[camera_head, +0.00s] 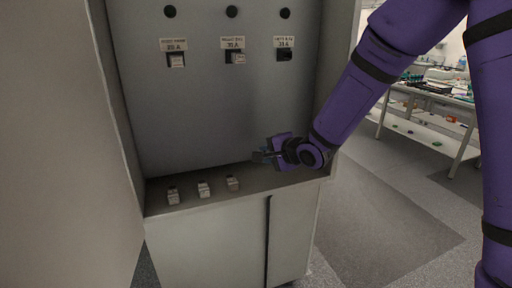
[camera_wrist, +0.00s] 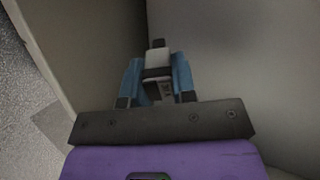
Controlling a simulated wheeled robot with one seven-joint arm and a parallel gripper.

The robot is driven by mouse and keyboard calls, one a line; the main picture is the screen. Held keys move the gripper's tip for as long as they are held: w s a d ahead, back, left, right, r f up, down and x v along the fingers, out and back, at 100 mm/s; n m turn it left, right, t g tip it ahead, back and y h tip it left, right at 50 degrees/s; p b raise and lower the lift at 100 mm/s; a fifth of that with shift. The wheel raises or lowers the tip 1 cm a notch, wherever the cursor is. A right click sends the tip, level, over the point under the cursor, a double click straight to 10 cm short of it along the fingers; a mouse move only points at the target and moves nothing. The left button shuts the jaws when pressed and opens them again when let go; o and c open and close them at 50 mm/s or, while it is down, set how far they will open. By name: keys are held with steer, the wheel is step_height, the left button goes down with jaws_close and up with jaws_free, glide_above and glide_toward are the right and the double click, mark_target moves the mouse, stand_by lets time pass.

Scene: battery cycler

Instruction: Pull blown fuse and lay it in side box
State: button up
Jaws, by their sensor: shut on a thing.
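My gripper (camera_head: 262,157) is above the cabinet's ledge, toward its right end. In the wrist view it (camera_wrist: 158,80) is shut on a pale fuse with a dark band (camera_wrist: 158,61), held between two blue fingers; the fuse is hard to make out in the head view. The panel has three labelled fuse holders. The left holder (camera_head: 176,60) and middle holder (camera_head: 237,57) show pale fuse bodies. The right holder (camera_head: 284,55) looks dark and empty. I cannot make out a side box in either view.
Three small pale fuses, left (camera_head: 173,196), middle (camera_head: 204,189) and right (camera_head: 232,183), stand on the ledge (camera_head: 260,184). A cabinet side wall (camera_head: 336,70) rises right of the panel. A table (camera_head: 430,92) with clutter stands at the back right. Grey floor (camera_head: 375,225) is clear.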

steer(key=shift+w+a+f, duration=0.15)
steer(key=shift+w+f, duration=0.05)
steer(key=shift+f, duration=2.8)
steer(key=o, duration=0.8)
steer(key=shift+s+r, duration=0.1)
